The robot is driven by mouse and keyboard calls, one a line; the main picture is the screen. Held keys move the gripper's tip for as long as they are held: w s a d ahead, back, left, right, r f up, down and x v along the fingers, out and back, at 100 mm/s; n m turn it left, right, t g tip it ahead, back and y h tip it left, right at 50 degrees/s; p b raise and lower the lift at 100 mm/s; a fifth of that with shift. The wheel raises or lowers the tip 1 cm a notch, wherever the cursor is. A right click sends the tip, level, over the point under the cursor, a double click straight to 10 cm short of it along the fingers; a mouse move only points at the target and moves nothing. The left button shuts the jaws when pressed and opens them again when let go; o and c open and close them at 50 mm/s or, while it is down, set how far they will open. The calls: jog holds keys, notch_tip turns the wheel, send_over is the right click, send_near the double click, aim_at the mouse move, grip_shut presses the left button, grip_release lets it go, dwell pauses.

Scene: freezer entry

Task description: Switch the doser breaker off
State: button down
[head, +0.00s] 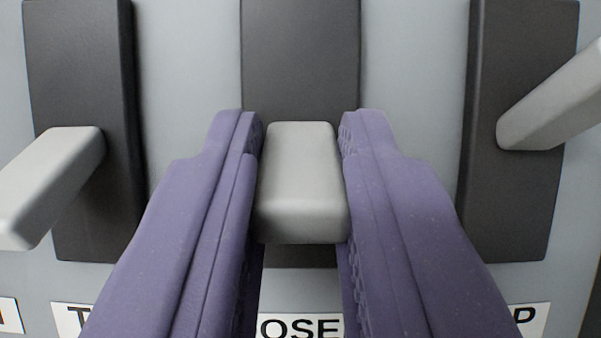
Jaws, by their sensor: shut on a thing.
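The doser breaker is the middle switch, with a light grey lever (298,190) on a dark plate (300,60). Its label (300,327) is partly hidden by my fingers and shows "OSE". My gripper (301,180), with two purple fingers, is shut on this lever, one finger along each side. The lever points toward the camera, its end face a little below the middle of the plate. I cannot tell its exact tilt from this view.
A second grey lever (55,180) on a dark plate (80,70) stands at left, and a third (555,105) on a plate (515,190) at right. Both are close beside my fingers. Their labels (75,318) are partly covered. The panel (185,60) is pale grey.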

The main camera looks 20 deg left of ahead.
jog(key=f+t+b, duration=0.1)
jog(key=b, duration=0.3)
jog(key=shift+w+f, duration=0.1)
jog(key=shift+f, duration=0.05)
jog(key=shift+r+t+b, duration=0.25)
jog(key=shift+t+b, duration=0.25)
jog(key=shift+b, duration=0.5)
jog(key=c, duration=1)
grip_release()
jog(key=shift+o, duration=0.2)
jog(key=v, duration=0.7)
jog(key=shift+s+f+p, duration=0.2)
jog(key=shift+f+p, duration=0.1)
jog(key=shift+p, duration=0.05)
jog(key=shift+d, duration=0.15)
